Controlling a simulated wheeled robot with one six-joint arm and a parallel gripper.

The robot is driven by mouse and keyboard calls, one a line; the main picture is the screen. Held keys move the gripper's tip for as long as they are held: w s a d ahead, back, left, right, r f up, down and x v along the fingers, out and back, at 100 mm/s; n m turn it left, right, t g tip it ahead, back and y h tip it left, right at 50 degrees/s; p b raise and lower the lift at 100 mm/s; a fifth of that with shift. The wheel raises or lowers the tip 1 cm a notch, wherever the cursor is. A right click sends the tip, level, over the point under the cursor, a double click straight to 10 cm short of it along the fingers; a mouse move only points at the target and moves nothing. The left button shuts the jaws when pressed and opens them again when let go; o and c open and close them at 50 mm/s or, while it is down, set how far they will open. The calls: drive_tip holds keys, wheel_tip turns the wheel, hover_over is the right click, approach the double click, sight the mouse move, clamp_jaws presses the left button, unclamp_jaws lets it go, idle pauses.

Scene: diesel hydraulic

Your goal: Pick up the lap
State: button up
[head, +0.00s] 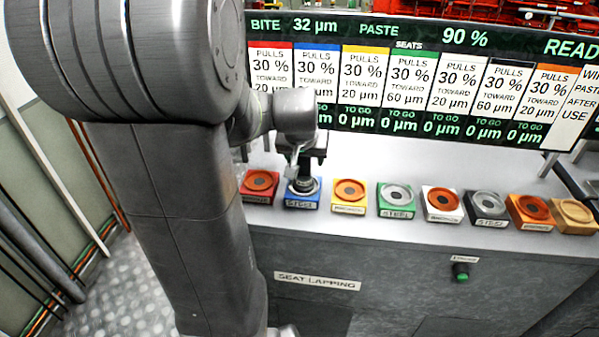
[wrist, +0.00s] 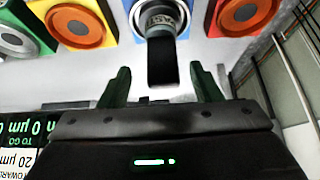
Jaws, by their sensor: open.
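The lap (head: 303,184) is a dark, upright tool standing on the blue seat block (head: 289,200) in the head view. In the wrist view the lap (wrist: 161,62) shows a black handle and a grey lettered body at the blue block (wrist: 127,20). My gripper (head: 303,160) is close above the lap in the head view. In the wrist view my gripper (wrist: 159,76) is open, with one green finger on each side of the handle and gaps on both sides. The lap's foot is partly hidden in the head view.
Red (head: 247,197), yellow (head: 349,208) and green (head: 396,213) seat blocks stand beside the blue one, with several more to the right. A display board (head: 420,80) rises behind the bench (head: 350,225). A round green button (head: 461,268) is on the bench front.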

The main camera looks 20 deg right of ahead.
sight(305, 164)
drive_tip(key=shift+p+x, duration=0.35)
drive_tip(key=shift+x, duration=2.2)
drive_tip(key=shift+w+a, duration=0.1)
drive_tip(key=shift+a, duration=0.1)
clamp_jaws()
